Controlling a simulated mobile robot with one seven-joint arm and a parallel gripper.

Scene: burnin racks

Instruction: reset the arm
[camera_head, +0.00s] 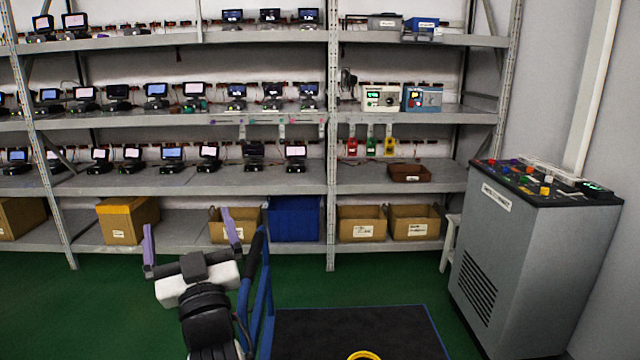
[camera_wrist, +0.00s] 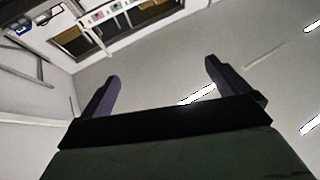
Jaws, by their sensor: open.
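My gripper (camera_head: 190,238) is at the lower middle of the head view, raised in front of the shelving. Its two purple fingers are spread wide with nothing between them. In the wrist view the fingers of my gripper (camera_wrist: 160,88) also stand apart and empty, with a pale ceiling and light strips behind them. The gripper touches nothing that I can see.
A metal rack (camera_head: 180,188) holds several small screen devices, with cardboard boxes (camera_head: 362,223) and a blue bin (camera_head: 294,218) at the bottom. A grey control cabinet (camera_head: 520,260) stands at the right. A dark-decked blue cart (camera_head: 350,332) is in front. Green floor is open at left.

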